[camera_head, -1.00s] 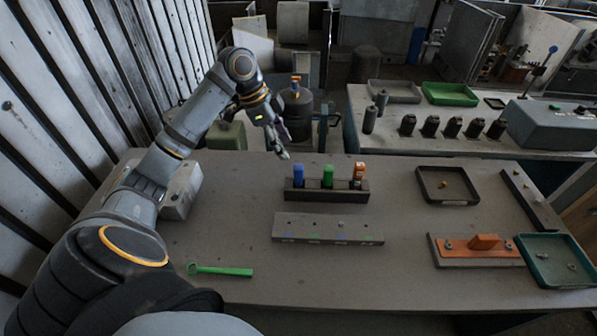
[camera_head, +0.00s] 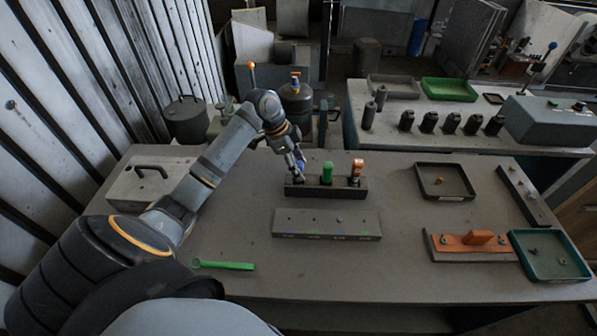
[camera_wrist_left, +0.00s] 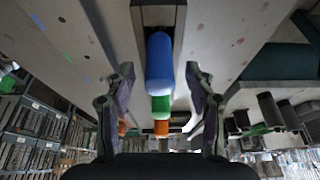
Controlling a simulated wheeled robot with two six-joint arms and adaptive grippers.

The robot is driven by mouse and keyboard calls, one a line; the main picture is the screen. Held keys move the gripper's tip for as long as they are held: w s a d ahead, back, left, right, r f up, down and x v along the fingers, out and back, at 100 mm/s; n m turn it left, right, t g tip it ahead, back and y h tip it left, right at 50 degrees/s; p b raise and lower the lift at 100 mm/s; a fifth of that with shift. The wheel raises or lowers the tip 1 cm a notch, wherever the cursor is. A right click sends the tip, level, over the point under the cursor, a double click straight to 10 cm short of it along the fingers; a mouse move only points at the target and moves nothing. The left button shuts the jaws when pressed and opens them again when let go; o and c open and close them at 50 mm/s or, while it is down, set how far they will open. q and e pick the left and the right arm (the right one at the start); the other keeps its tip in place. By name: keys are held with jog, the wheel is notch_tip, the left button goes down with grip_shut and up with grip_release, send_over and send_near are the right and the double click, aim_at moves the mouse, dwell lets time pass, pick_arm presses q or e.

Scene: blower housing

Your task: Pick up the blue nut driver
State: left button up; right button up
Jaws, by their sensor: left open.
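The blue nut driver stands upright in a dark rack (camera_head: 340,189) on the table. In the head view my left gripper (camera_head: 298,168) covers most of it, with a little blue showing at the fingers. In the left wrist view the blue handle (camera_wrist_left: 159,62) lies between the two spread fingers of my left gripper (camera_wrist_left: 160,105), which is open. I cannot tell whether a finger touches it. The green driver (camera_head: 327,172) and the orange driver (camera_head: 357,170) stand in the same rack to the right. My right gripper is not in view.
A grey block with holes (camera_head: 327,225) lies in front of the rack. A green wrench (camera_head: 224,266) lies at the front left. A dark tray (camera_head: 445,197), an orange part on a plate (camera_head: 470,243) and a green tray (camera_head: 550,273) are at the right.

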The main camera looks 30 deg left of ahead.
pick_arm(q)
jog(key=c, duration=0.9)
grip_shut()
notch_tip(320, 180, up, 10)
jog(key=shift+r+b, duration=0.1)
jog(key=shift+b, duration=0.65)
jog(key=shift+o, duration=1.5)
grip_release()
grip_shut()
